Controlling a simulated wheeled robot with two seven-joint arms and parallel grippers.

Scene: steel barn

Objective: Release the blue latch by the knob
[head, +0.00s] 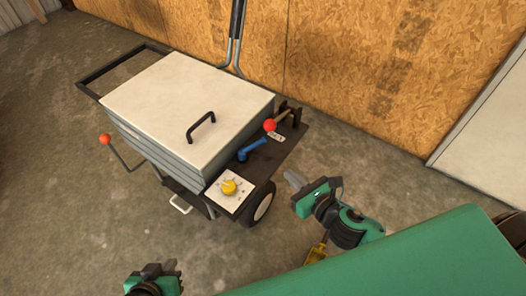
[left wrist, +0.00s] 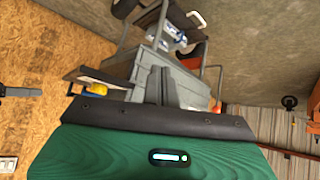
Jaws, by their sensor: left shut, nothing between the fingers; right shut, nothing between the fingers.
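The blue latch (head: 252,149) lies on the dark side shelf (head: 268,160) of a cart, its handle angled along the shelf. A yellow knob (head: 229,187) on a white dial plate sits nearer the shelf's front end. The yellow knob also shows in the left wrist view (left wrist: 92,90), but I cannot make out the latch there. My right gripper (head: 293,180) is shut and empty, right of the shelf and apart from it. My left gripper is low in the head view (head: 160,268); in the left wrist view its fingers (left wrist: 160,85) are shut and empty, pointing toward the cart.
The cart has a white lid (head: 188,98) with a black handle (head: 200,127). A red ball knob (head: 269,125) stands beyond the latch, and an orange ball lever (head: 105,138) sticks out left. A green surface (head: 420,262) fills the lower right. Concrete floor lies between.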

